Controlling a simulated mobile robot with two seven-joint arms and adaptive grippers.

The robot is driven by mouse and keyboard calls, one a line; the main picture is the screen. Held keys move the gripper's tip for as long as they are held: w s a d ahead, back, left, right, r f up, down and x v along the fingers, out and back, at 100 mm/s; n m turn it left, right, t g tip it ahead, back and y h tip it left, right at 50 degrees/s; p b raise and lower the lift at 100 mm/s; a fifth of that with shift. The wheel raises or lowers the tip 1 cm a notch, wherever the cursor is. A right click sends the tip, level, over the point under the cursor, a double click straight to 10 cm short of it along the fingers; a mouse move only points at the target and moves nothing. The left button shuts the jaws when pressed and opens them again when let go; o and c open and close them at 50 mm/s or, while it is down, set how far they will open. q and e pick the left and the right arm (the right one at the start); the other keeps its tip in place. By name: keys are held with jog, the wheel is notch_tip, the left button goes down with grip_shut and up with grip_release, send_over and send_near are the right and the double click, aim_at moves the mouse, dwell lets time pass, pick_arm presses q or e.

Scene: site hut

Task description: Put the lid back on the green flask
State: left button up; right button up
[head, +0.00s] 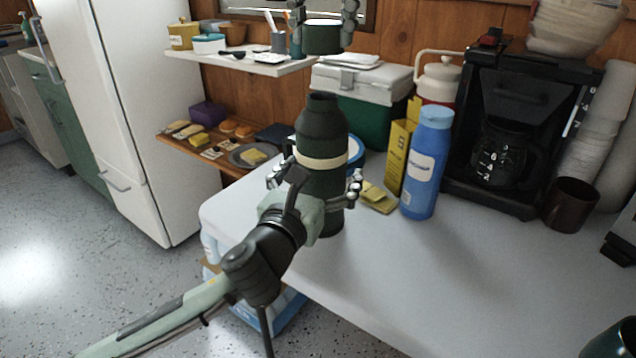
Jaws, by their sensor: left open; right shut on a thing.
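The green flask (322,130), dark green with a cream band, stands upright near the table's left edge. Its narrower neck is bare at the top. My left gripper (316,183) is open, with its fingers on either side of the flask's lower body; whether they touch it I cannot tell. My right gripper (323,18) is at the top edge of the picture, partly cut off. It is shut on the dark green lid (322,40), which it holds in the air above the flask, apart from it.
On the white table (390,285), a blue bottle (427,165), yellow box (396,155), coffee maker (515,125), brown mug (571,204) and green cooler (362,105) stand behind and right of the flask. The table front is mostly clear. A shelf (245,62) is at back left.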

pick_arm(q)
jog(key=shift+c, duration=0.6)
jog(key=c, duration=1.7)
jog(key=shift+o, duration=0.2)
pick_arm(e)
jog(key=shift+f, duration=2.45)
jog(key=shift+f, duration=0.9)
jog(key=shift+f, duration=0.55)
